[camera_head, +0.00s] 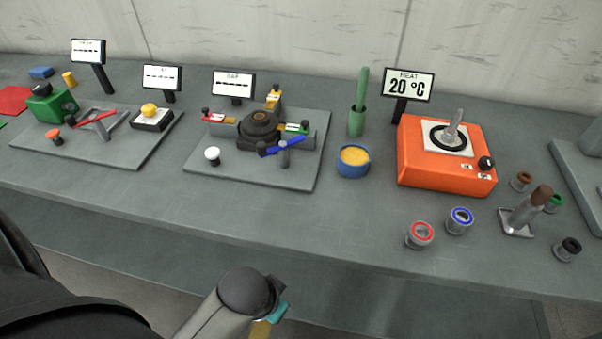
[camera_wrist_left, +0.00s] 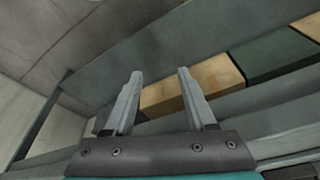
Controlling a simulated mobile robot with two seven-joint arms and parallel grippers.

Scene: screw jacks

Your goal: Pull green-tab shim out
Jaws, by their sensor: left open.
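The green-tab shim (camera_head: 294,127) is at the right side of a dark round jack (camera_head: 259,129) on the middle grey plate (camera_head: 232,177). A blue lever (camera_head: 284,146) stands just in front of it and partly covers that area. Red-tabbed (camera_head: 215,117) and yellow-tabbed (camera_head: 273,98) pieces are at the jack's left and back. My left arm shows at the bottom of the head view, low and well in front of the plate. In the left wrist view my left gripper (camera_wrist_left: 159,75) is open, with nothing between its fingers. The shim is not recognisable there.
A white button (camera_head: 212,155) stands at the plate's front left. A blue cup (camera_head: 353,161), green holder (camera_head: 357,121) and orange heater (camera_head: 447,156) are to the right. A left plate (camera_head: 132,152) carries other devices. The table front is clear before the middle plate.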

